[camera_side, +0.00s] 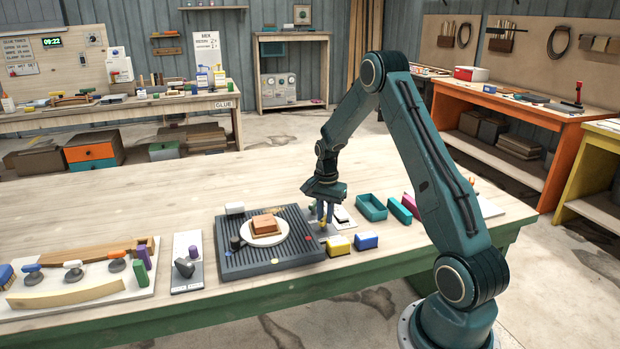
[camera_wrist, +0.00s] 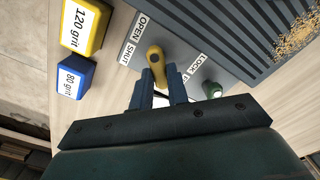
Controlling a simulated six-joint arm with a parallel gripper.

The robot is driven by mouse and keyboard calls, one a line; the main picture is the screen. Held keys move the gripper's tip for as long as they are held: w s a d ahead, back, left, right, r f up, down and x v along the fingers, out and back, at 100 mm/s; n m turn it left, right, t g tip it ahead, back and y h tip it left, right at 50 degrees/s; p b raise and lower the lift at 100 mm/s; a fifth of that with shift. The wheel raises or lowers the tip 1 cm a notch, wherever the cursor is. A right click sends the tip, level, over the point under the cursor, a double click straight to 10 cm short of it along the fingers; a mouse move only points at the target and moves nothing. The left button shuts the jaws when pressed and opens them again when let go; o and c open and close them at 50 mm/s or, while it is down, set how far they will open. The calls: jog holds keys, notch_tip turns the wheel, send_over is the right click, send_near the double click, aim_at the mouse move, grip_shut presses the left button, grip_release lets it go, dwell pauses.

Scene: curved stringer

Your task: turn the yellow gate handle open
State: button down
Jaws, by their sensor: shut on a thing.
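The yellow gate handle (camera_wrist: 156,62) shows in the wrist view, with its rounded end pointing up between the labels. My gripper (camera_wrist: 163,92) is shut on it, one dark finger on each side of its lower part. A label strip with OPEN and SHUT (camera_wrist: 132,40) lies just left of the handle. In the side view my gripper (camera_side: 323,216) reaches down at the right edge of the dark ribbed table (camera_side: 270,262). There the handle is mostly hidden by the fingers, so its exact angle is hard to tell.
A yellow 120 grit block (camera_wrist: 84,25) and a blue 80 grit block (camera_wrist: 74,78) lie close left of the handle. A green knob (camera_wrist: 212,90) sits right of it by a LOCK label. A plate (camera_side: 264,236) with a wooden block lies on the ribbed table. A teal tray (camera_side: 371,208) is nearby.

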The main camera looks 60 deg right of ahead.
aim_at(325, 217)
jog(key=c, duration=1.4)
grip_release()
jog(key=shift+o, duration=0.2)
notch_tip(325, 217, up, 14)
